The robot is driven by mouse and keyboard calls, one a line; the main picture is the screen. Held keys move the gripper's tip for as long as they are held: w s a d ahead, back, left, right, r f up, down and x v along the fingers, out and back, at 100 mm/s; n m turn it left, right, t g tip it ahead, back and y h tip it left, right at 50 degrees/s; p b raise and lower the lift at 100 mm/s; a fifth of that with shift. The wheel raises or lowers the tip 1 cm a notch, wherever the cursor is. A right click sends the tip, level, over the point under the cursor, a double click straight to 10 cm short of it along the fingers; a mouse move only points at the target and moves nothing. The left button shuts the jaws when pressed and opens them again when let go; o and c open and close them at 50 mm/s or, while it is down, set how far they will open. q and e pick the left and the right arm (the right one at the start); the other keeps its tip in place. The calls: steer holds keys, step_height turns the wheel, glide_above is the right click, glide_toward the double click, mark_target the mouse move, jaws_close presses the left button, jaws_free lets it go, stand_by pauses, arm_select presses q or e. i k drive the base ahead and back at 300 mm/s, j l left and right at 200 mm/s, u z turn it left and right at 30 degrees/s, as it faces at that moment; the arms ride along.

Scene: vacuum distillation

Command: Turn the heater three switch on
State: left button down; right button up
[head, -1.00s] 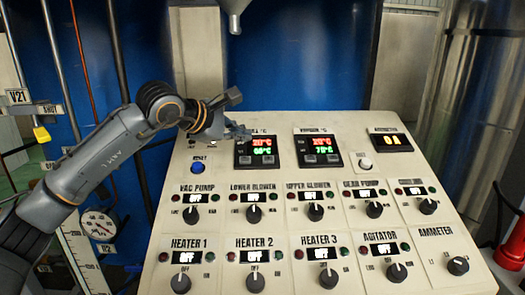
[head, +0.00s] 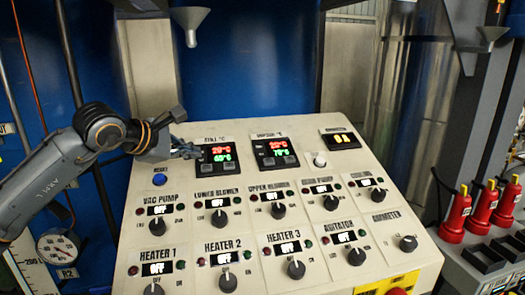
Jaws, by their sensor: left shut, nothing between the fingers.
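The heater 3 switch (head: 296,269) is a dark round knob in the lower row of the sloped cream control panel (head: 345,184). Its small display (head: 287,248) reads OFF, under the label HEATER 3. My left gripper (head: 192,152) is shut and empty. It is over the upper left of the panel, beside the left temperature display (head: 217,155), up and to the left of the heater 3 switch and well apart from it. My right gripper is out of view.
Neighbouring knobs are close by: heater 2 (head: 228,282) to the left and agitator (head: 356,256) to the right. The upper row has several more knobs. A metal funnel (head: 190,24) hangs above the panel. Red bottles (head: 456,212) stand at the right.

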mark_target(296, 270)
steer(key=k+j, duration=0.45)
steer(key=k, duration=0.15)
steer(key=k+j, duration=0.4)
steer(key=k, duration=0.15)
